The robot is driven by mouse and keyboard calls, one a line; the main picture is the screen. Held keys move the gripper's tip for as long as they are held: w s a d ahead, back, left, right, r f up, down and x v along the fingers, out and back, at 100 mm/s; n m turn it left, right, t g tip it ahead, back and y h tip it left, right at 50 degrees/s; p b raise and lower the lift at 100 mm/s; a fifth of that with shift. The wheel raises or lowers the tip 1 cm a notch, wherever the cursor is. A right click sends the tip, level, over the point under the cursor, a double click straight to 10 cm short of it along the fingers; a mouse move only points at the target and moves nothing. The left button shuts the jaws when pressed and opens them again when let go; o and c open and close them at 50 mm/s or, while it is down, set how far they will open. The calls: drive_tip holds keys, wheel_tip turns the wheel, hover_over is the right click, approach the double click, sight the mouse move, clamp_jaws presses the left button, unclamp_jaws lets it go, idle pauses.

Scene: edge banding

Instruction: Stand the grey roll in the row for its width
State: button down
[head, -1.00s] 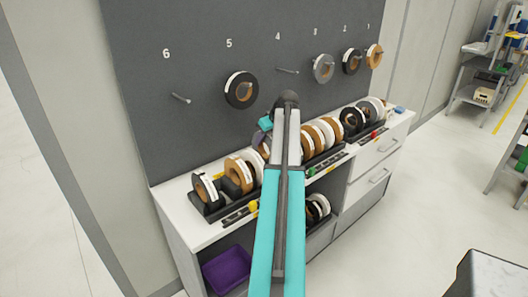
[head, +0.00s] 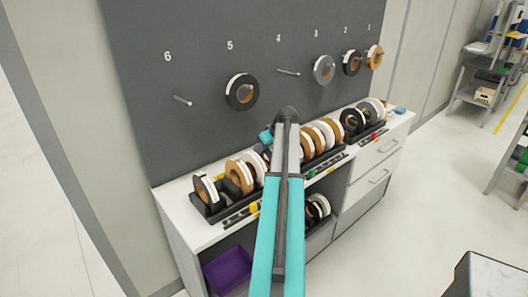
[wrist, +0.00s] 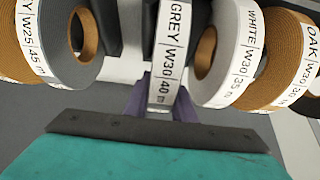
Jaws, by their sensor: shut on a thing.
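The grey roll (wrist: 170,50), labelled GREY W30 40 m, is upright and edge-on in the wrist view. My gripper (wrist: 160,106) is shut on it, with purple fingers on both sides of its near edge. The roll is between a grey W25 roll (wrist: 68,45) on the left and a white W30 roll (wrist: 228,50) on the right. An oak W30 roll (wrist: 285,60) stands further right. I cannot tell whether the held roll touches the rack. In the head view my arm hides most of my gripper (head: 266,138) and the held roll.
Standing rolls fill racks along the white cabinet top (head: 205,236). A left rack holds a black roll (head: 207,190) and brown rolls. More rolls hang on numbered pegs on the grey panel (head: 200,60), including a grey one (head: 324,69). A purple bin (head: 228,270) sits below.

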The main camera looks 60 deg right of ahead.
drive_tip(key=shift+f, duration=0.75)
drive_tip(key=c, duration=1.5)
unclamp_jaws()
drive_tip(key=shift+r, duration=0.15)
drive_tip(key=shift+r, duration=0.2)
drive_tip(key=shift+b+v, duration=1.4)
drive_tip(key=shift+v, duration=4.6)
drive_tip(key=shift+s, duration=0.1)
